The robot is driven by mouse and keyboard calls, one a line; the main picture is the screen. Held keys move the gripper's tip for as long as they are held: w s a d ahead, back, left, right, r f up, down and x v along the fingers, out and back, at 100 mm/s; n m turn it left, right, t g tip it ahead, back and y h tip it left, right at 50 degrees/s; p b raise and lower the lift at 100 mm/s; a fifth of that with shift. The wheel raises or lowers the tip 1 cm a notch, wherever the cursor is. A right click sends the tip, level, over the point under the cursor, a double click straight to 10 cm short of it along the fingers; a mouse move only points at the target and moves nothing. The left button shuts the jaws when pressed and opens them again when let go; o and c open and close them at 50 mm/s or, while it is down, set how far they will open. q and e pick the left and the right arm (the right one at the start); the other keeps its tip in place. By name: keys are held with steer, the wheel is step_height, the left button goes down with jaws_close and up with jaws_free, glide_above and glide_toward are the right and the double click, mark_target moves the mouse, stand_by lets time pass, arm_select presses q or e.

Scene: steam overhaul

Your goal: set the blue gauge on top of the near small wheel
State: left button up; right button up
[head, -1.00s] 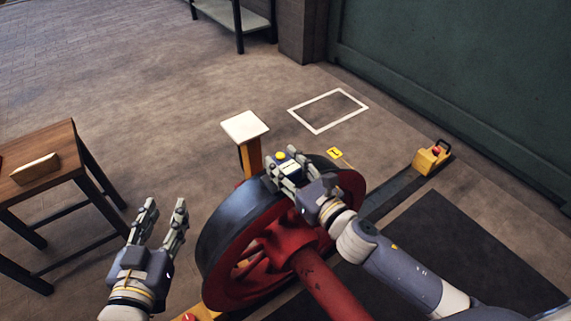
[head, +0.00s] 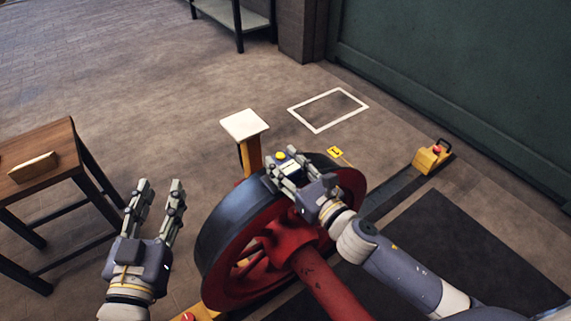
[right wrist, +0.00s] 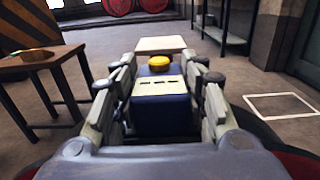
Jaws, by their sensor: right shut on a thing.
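The blue gauge (right wrist: 160,112) has a dark blue body, a pale panel and a yellow knob on top. My right gripper (head: 284,170) is shut on it, with fingers along both its sides in the right wrist view (right wrist: 160,100). The gauge (head: 285,162) is at the top of the near small wheel (head: 225,222), which has a red centre and a dark rim. I cannot tell whether its underside touches the rim. My left gripper (head: 156,203) is open and empty, left of the wheel.
A white-topped yellow post (head: 244,125) stands just behind the wheel. A wooden table (head: 45,150) with a wooden block is at the left. A yellow box with a red button (head: 432,158) is at the right. A white floor outline (head: 328,110) is empty.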

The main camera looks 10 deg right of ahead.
steer(key=shift+r, duration=0.1)
stand_by(0.3)
steer(key=o, duration=1.4)
steer(key=shift+o, duration=0.2)
